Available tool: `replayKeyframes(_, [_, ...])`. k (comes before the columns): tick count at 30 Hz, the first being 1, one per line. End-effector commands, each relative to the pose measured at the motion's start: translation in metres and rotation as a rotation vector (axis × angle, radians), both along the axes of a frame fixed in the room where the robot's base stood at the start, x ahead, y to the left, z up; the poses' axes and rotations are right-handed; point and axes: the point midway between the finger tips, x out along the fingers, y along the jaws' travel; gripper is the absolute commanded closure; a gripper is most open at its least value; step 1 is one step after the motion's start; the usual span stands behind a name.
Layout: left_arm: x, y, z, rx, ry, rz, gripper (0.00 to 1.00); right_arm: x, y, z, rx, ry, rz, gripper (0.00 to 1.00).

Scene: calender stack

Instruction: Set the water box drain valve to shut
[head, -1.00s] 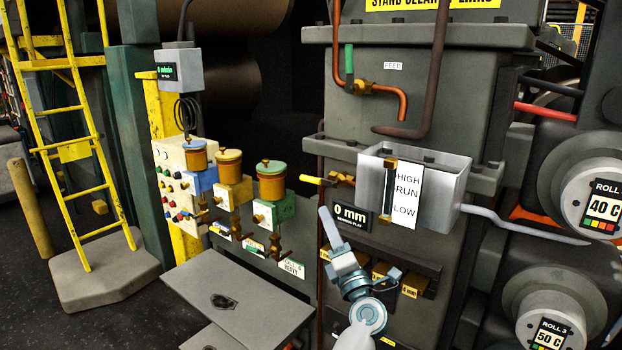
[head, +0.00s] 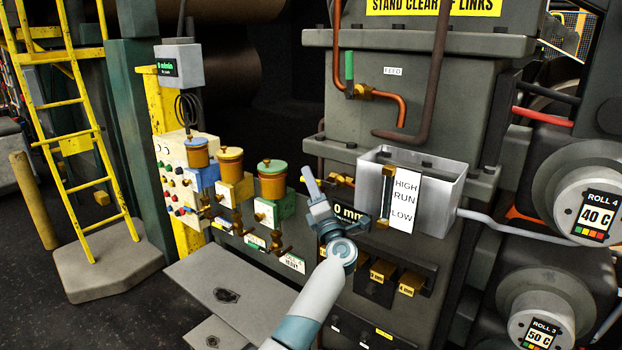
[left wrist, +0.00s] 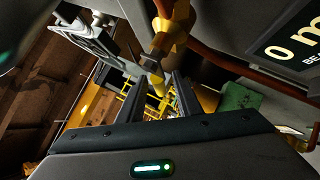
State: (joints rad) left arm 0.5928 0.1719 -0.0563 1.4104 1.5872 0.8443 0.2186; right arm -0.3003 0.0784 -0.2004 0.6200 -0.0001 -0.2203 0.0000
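The water box (head: 440,190) is a pale grey open tank with a HIGH/RUN/LOW label on its front. In the left wrist view the brass body (left wrist: 165,42) sits above the yellow handle (left wrist: 157,84), whose end shows between my fingertips. My left gripper (head: 311,184) is at the handle, its fingers apart in the left wrist view (left wrist: 153,92). I cannot tell whether they touch the handle. My right gripper is out of view.
The feed valve's green handle (head: 349,66) stands upright above on a copper pipe. A black 0 mm display (head: 347,213) sits just below the drain valve. Several brass-topped oilers (head: 271,182) stand to the left. Hot roll ends (head: 594,212) are at right.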

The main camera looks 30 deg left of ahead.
Motion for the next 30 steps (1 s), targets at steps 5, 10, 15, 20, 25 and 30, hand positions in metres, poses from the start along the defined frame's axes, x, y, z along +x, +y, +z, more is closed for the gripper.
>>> replayKeyframes(5, [0.002,0.002,0.001,-0.001,-0.001,0.000,0.68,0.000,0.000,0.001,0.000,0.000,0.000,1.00])
replayKeyframes(10, [0.002,0.002,0.001,-0.001,-0.001,0.000,0.68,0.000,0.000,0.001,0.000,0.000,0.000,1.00])
replayKeyframes(15, [0.002,0.002,0.001,0.000,0.000,0.000,1.00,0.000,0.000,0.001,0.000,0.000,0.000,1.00])
replayKeyframes(20, [0.002,0.002,0.001,0.001,-0.001,0.000,1.00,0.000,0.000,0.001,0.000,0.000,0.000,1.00])
replayKeyframes(25, [0.002,0.002,0.001,0.012,-0.002,0.001,1.00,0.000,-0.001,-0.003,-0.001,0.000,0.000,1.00])
replayKeyframes(30, [0.001,0.002,0.001,0.052,-0.005,0.001,1.00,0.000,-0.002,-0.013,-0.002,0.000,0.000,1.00])
